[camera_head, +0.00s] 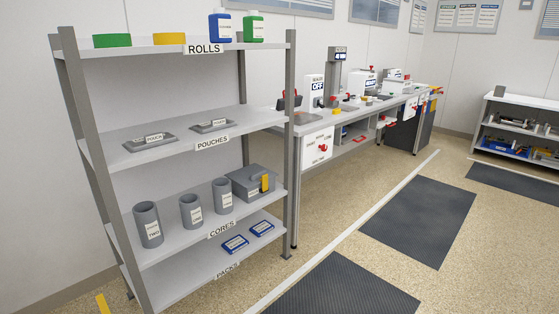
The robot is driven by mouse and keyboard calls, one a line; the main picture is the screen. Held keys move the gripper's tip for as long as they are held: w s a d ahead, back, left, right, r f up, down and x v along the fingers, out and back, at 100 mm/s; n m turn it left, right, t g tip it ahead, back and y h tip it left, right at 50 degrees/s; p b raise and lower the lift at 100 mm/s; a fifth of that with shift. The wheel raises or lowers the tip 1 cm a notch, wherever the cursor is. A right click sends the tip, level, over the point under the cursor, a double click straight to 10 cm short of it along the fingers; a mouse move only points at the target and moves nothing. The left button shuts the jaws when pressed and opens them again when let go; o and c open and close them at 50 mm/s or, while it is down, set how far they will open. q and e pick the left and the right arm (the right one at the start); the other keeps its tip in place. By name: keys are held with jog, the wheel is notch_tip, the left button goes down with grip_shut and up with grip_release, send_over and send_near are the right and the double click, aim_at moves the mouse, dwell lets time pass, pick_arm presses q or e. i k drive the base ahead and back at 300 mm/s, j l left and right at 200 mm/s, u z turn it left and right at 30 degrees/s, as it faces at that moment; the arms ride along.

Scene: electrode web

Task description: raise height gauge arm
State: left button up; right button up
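A tall grey upright device with a small dark display on top (337,60) stands on the long bench beyond the shelf. It looks like the height gauge, but it is small and I cannot make out its arm or how high the arm sits. A white panel marked OFF (317,88) stands beside it and partly crowds its base. Neither of my grippers is in view.
A grey shelf rack (198,145) stands close at the left, holding rolls, pouches, cores and packs. The long bench (345,117) runs behind it, crowded with devices. Dark mats (420,215) and open floor lie right of the bench. A low shelf (515,130) stands far right.

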aim_at(340, 97)
jog(key=i+l+z, duration=0.35)
jog(key=i, duration=0.6)
jog(key=i+l+z, duration=0.15)
jog(key=i+z, duration=0.25)
jog(key=i, duration=0.6)
